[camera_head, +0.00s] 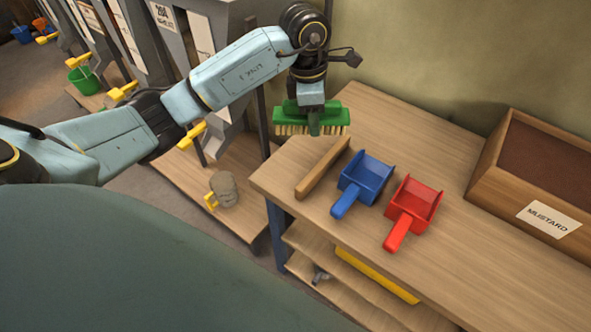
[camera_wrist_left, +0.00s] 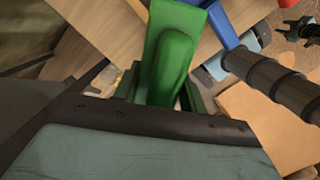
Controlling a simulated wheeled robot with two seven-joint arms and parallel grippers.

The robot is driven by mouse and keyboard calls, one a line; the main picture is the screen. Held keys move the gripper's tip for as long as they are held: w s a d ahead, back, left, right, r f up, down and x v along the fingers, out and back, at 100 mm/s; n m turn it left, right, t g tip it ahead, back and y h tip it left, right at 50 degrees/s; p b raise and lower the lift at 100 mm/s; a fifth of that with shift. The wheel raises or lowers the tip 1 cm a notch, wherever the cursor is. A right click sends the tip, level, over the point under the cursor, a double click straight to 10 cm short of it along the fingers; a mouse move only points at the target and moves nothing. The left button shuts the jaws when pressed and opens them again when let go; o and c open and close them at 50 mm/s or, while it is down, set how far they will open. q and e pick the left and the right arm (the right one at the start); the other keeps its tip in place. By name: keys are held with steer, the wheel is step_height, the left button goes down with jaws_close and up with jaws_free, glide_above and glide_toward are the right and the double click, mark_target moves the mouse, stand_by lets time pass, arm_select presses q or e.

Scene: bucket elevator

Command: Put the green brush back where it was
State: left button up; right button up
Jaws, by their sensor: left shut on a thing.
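The green brush (camera_head: 313,115) has pale bristles pointing down. My left gripper (camera_head: 312,103) is shut on it and holds it at the far left corner of the wooden table (camera_head: 440,265). I cannot tell whether the bristles touch the tabletop. In the left wrist view the green brush (camera_wrist_left: 172,58) fills the upper middle, its rounded handle toward the camera; the fingertips are mostly hidden.
A wooden bar (camera_head: 323,168), a blue scoop (camera_head: 364,181) and a red scoop (camera_head: 413,203) lie close to the brush's right and front. A wooden box labelled MUSTARD (camera_head: 500,176) stands at right. A mug-like container (camera_head: 225,188) sits on a lower platform.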

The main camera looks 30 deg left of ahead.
arm_select(q)
steer(key=a+f+n+b, duration=0.2)
steer(key=a+f+n, duration=0.25)
steer(key=n, duration=0.45)
steer(key=n+y+b, duration=0.1)
steer(key=n, duration=0.1)
glide_above(298, 163)
steer(key=shift+t, duration=0.3)
steer(key=f, duration=0.6)
steer(key=shift+s+f, duration=0.25)
steer(key=shift+s, duration=0.05)
step_height(298, 163, down, 5)
steer(key=shift+r+b, duration=0.2)
steer(key=shift+b, duration=0.2)
steer(key=shift+f, duration=0.1)
steer(key=o, duration=0.9)
steer(key=shift+o, duration=0.2)
